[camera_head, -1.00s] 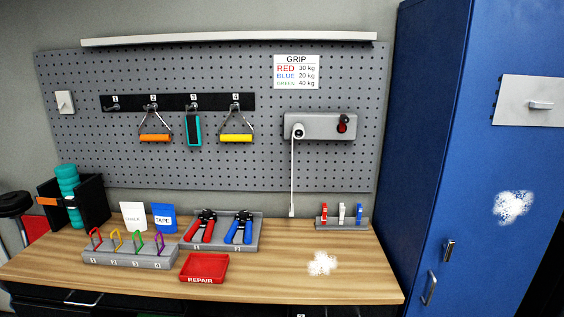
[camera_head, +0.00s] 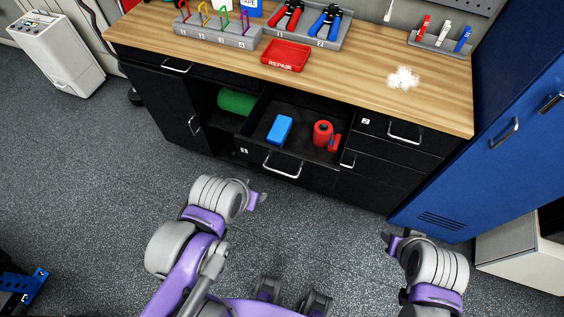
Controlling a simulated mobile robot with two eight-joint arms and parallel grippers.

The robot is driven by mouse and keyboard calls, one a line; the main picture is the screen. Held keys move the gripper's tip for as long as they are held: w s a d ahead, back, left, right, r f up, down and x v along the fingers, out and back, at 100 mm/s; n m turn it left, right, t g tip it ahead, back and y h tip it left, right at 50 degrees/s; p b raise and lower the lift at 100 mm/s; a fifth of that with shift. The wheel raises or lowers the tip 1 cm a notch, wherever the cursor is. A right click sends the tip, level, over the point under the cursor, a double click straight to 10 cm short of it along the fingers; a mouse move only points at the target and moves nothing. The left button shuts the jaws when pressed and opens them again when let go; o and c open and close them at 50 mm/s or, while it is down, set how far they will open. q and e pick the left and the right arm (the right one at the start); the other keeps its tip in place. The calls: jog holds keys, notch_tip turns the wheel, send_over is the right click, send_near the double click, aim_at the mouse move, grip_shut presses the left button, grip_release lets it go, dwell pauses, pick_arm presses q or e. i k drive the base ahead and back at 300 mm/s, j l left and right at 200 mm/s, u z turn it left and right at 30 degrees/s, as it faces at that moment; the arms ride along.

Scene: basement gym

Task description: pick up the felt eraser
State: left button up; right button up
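A blue block (camera_head: 280,130), which looks like the felt eraser, lies in the left part of an open black drawer (camera_head: 262,155) under the bench top. A red roll-shaped item (camera_head: 322,133) stands to its right in the same drawer. My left gripper (camera_head: 257,199) is in front of the drawer, apart from it and from the block. My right gripper (camera_head: 394,245) is farther right, in front of the cabinet and near the blue locker. Both are seen from above and partly hidden by their wrists, so their finger openings are unclear. Neither shows anything held.
The wooden bench top (camera_head: 370,85) carries a red REPAIR tray (camera_head: 285,57), a grey tray of hand grips and a white chalk smudge (camera_head: 403,78). A green roll (camera_head: 236,101) is in an open space left of the drawer. A blue locker (camera_head: 480,150) borders the right. Floor before the drawer is clear.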

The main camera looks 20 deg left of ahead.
aim_at(277, 135)
jog(key=z, duration=1)
jog(key=u, duration=1.7)
jog(key=i+u, duration=0.65)
jog(key=u, duration=0.2)
